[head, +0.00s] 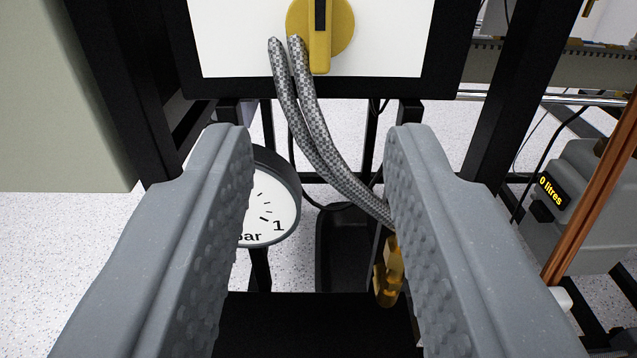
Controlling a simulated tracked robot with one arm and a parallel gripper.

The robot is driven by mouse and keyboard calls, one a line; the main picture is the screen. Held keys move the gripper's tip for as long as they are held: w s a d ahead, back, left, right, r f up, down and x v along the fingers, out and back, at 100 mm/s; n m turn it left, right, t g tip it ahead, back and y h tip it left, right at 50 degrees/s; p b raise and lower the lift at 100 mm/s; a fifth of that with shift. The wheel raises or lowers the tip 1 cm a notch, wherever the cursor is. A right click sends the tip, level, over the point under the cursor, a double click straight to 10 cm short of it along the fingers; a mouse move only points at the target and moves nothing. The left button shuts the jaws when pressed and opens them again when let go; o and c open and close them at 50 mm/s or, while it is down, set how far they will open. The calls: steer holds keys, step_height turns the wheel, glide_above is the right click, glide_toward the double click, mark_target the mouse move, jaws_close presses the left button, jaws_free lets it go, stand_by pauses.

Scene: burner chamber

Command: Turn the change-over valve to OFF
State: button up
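A yellow round valve knob (341,22) with a raised handle bar and a black mark is on a white panel (240,38) in a black frame, cut off by the top edge of the head view. The handle bar points straight down in the picture. I cannot read any position labels. My gripper (322,150) is open and empty, its two grey ribbed fingers wide apart. The knob is beyond and above the fingertips, apart from them.
Two braided hoses (318,125) run down from the panel between my fingers to a brass fitting (389,270) by the right finger. A pressure gauge (272,212) is partly behind the left finger. A grey meter reading "0 litres" (553,190) and a copper pipe (598,195) are at right.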

steer(key=shift+s, duration=0.75)
step_height(320, 180, up, 36)
steer(key=w+g+p, duration=0.1)
steer(key=w+p, duration=0.1)
steer(key=w, duration=0.1)
steer(key=s+r+g+p, duration=0.1)
steer(key=s+r, duration=2.6)
steer(key=r, duration=0.3)
steer(key=shift+s+r+g, duration=0.25)
steer(key=shift+s+g, duration=0.05)
